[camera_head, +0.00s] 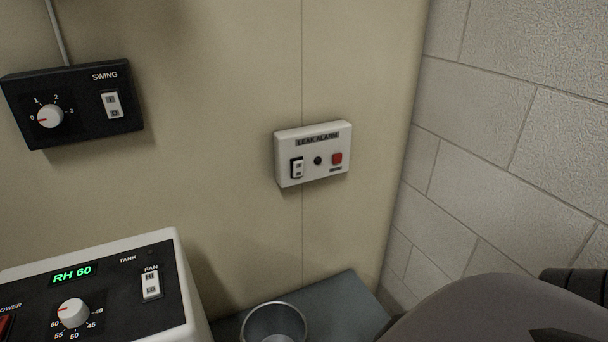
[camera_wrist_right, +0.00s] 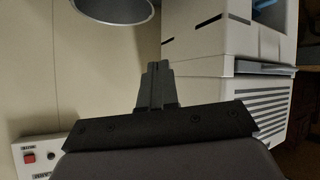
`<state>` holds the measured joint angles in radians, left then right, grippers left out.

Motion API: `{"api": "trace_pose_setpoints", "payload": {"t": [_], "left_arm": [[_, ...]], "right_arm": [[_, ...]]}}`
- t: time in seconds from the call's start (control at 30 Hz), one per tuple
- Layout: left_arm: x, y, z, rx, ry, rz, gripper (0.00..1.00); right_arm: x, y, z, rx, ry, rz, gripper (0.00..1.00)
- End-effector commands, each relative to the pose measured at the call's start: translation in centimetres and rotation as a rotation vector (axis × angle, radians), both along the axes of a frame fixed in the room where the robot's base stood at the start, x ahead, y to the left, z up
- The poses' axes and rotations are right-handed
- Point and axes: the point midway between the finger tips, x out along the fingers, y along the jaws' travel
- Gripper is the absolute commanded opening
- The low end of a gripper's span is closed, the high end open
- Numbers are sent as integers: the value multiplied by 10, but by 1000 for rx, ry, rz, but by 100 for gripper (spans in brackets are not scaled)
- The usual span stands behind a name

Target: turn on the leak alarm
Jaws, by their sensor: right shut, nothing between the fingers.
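The leak alarm (camera_head: 313,154) is a white box on the beige wall panel, right of the middle in the head view. Its front has a black-framed rocker switch (camera_head: 297,168) at the left, a dark round spot (camera_head: 318,160) in the middle and a red square button (camera_head: 337,158) at the right. In the right wrist view part of the leak alarm (camera_wrist_right: 41,158) shows at the lower left. My right gripper (camera_wrist_right: 158,72) is shut and empty, apart from the box. In the head view only my grey right arm shows at the lower right. My left gripper is not in view.
A black SWING box (camera_head: 72,104) with dial and switch hangs at the upper left. A white-and-black unit (camera_head: 181,262) reading RH 60 stands at the lower left. A round metal cup (camera_head: 274,322) stands beside it. A block wall (camera_head: 480,150) closes the right.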

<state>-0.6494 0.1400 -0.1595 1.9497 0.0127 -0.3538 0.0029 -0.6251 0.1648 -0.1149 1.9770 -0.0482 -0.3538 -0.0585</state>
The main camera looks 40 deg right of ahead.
Motion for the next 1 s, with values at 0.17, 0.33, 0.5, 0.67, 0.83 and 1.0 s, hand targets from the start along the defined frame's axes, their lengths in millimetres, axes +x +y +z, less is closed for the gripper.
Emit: {"api": "trace_pose_setpoints", "payload": {"t": [0.17,0.33,0.5,0.67,0.83,1.0], "left_arm": [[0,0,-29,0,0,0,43],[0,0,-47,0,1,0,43],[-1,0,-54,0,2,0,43],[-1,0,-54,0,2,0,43],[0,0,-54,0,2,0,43],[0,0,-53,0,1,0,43]], "right_arm": [[67,-93,66,-523,-254,47,0],[99,-162,156,-1046,-418,21,0],[103,-192,215,-1352,-472,-28,0],[103,-198,230,-1420,-478,-42,0],[103,-198,229,-1416,-477,-41,0],[106,-199,229,-1413,-477,-40,0]]}}
